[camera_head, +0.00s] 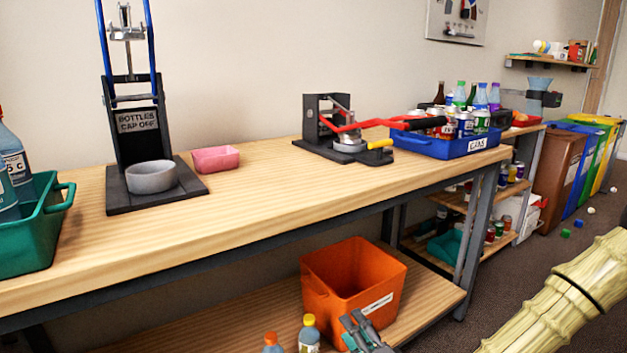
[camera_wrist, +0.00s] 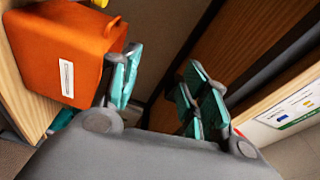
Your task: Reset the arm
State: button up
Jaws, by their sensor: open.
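My gripper (camera_head: 358,330) shows at the bottom middle of the head view, in front of the orange bin (camera_head: 350,283) on the lower shelf. In the wrist view, my gripper (camera_wrist: 162,88) has its teal-padded fingers spread apart with nothing between them. The orange bin (camera_wrist: 68,50) with a white label is left of the fingers in that view. I cannot tell how far the fingers are from it.
Two capped bottles (camera_head: 309,334) stand beside the bin.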

jog(key=s+f+n+g+h+p, duration=0.1)
jog(key=s+f+n+g, duration=0.15)
jog(key=s+f, duration=0.4)
jog(key=s+d+f+n+g+h, duration=0.15)
jog(key=s+f+g, duration=0.25)
jog(key=f, duration=0.6)
jog(key=s+f+n+g+p, duration=0.1)
jog(key=s+f+n+g, duration=0.3)
jog(key=f, duration=0.4)
jog(key=s+d+f+n+g+h, duration=0.1)
jog(key=s+d+f+g+h, duration=0.1)
jog(key=s+d+f, duration=0.3)
jog(key=s+d+f+n+g+h, duration=0.1)
jog(key=s+d+g, duration=0.15)
jog(key=s, duration=0.55)
jog(key=s+d+f+n+g+h, duration=0.1)
jog(key=s+d+f+g+h, duration=0.15)
jog(key=s+d, duration=0.3)
notch_tip(320, 180, up, 38)
jog(key=p, duration=3.8)
jog(key=shift+s+a+t+y+p, duration=0.15)
jog(key=shift+a+t+y+p, duration=0.2)
jog(key=shift+a, duration=0.1)
jog(key=shift+c, duration=0.2)
